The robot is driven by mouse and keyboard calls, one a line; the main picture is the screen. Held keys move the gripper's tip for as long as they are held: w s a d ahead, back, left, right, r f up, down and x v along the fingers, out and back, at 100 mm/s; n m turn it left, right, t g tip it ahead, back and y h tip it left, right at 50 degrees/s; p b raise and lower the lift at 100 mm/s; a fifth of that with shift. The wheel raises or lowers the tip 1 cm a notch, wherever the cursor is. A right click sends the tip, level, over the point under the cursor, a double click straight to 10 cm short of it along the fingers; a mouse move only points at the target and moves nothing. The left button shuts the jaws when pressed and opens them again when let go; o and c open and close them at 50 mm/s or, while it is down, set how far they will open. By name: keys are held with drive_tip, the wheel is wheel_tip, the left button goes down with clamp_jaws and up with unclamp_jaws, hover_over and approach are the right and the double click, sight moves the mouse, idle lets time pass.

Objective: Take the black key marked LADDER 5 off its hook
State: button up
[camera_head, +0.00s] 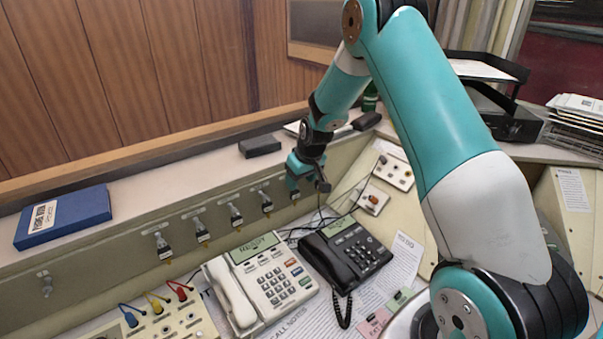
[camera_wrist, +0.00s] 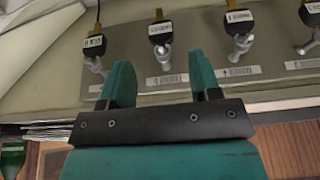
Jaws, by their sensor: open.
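Several black keys with white tags hang from metal hooks along the sloped panel. In the head view, one key (camera_head: 236,214) hangs midway along the row. My gripper (camera_head: 306,178) is at the right end of the row, open and empty. In the wrist view the picture is upside down, and my gripper (camera_wrist: 165,88) shows both teal fingers spread apart. A black key (camera_wrist: 160,36) on its hook (camera_wrist: 164,54) lies beyond the gap between them, apart from the fingers. Tag and label writing is too small to read, so I cannot tell which key is LADDER 5.
Neighbouring keys (camera_wrist: 238,22) hang close on both sides. A ledge above the hooks holds a blue binder (camera_head: 64,217) and a dark box (camera_head: 260,145). Below stand a white phone (camera_head: 262,280) and a black phone (camera_head: 346,252). An empty hook (camera_head: 46,285) is at far left.

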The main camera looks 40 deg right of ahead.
sight(296, 200)
drive_tip(key=shift+b+x, duration=2.1)
drive_tip(key=shift+x, duration=1.55)
drive_tip(key=c, duration=0.8)
